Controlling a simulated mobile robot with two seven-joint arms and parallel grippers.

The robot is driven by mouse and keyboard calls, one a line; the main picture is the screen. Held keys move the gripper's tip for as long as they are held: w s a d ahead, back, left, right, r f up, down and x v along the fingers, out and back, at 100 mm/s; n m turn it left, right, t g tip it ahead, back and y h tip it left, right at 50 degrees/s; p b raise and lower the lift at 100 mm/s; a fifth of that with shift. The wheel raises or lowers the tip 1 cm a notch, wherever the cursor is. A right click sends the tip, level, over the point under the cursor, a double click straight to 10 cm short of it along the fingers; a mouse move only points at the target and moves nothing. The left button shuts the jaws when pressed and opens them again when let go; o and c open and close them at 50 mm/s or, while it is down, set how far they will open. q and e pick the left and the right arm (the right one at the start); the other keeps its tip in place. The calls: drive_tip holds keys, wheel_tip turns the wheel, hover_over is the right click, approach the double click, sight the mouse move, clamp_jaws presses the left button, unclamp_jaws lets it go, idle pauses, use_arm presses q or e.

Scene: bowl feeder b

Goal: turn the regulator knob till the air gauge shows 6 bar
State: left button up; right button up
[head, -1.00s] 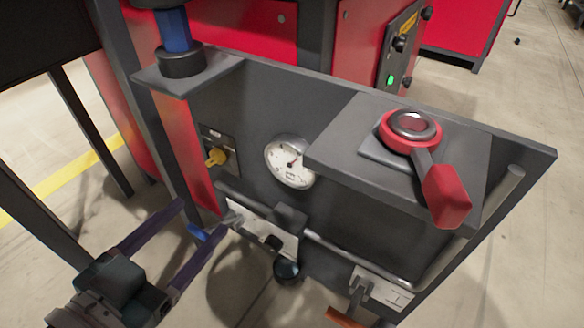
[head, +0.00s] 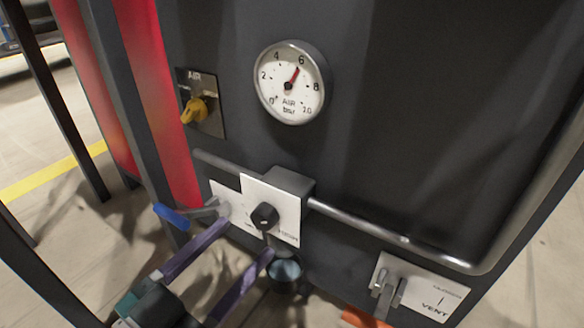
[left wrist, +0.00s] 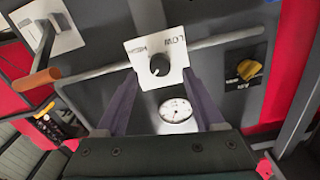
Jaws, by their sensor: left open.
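The regulator knob (head: 264,216) is small, round and black, on a white plate (head: 283,228) on the dark panel. In the left wrist view the knob (left wrist: 159,66) has LOW and HIGH printed beside it. The air gauge (head: 290,84) is above it; its red needle points at about the 6. The gauge also shows upside down in the left wrist view (left wrist: 176,110). My left gripper (head: 241,238) is open and empty in front of the panel. In the left wrist view the knob lies between its purple fingers, apart from both. My right gripper is not in view.
A metal rail (head: 385,236) crosses the panel beside the knob plate. A blue-handled lever (head: 172,215) is close on the left. A yellow air valve (head: 196,110) sits at upper left. A vent plate (head: 430,290) with an orange handle (head: 362,319) is at lower right. A dark round cup-like part (head: 285,274) hangs below the knob.

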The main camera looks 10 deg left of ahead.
sight(259, 224)
use_arm(q)
drive_tip(key=shift+b+x, duration=0.5)
drive_tip(key=shift+x, duration=1.3)
drive_tip(key=shift+c, duration=0.2)
clamp_jaws()
